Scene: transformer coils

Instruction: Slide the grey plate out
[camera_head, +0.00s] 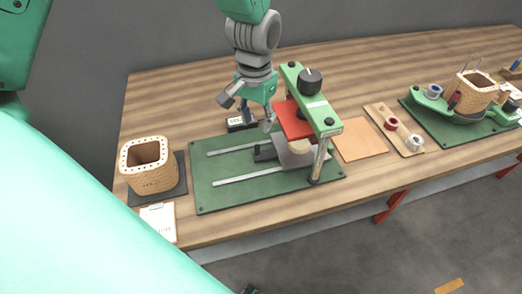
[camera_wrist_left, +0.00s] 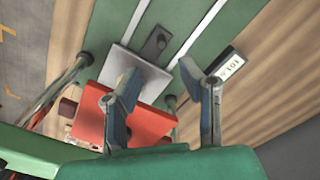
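The grey plate (camera_head: 292,152) lies low in the green press frame, under a red block (camera_head: 294,119). In the left wrist view the plate (camera_wrist_left: 123,62) sticks out from beneath the red block (camera_wrist_left: 140,122). A dark handle piece (camera_head: 264,153) sits at the plate's left side, between two rails; it also shows in the wrist view (camera_wrist_left: 153,45). My left gripper (camera_head: 247,110) is open and empty, behind and above the handle, left of the press. Its two spread fingers show in the wrist view (camera_wrist_left: 160,72), apart from the handle. My right gripper is not in view.
The press's green top beam (camera_head: 310,98) with a black knob stands right of my left gripper. A small display box (camera_head: 241,123) is behind the rails. A wooden coil box (camera_head: 147,165) stands at the left. The green base (camera_head: 222,172) is clear around the left rails.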

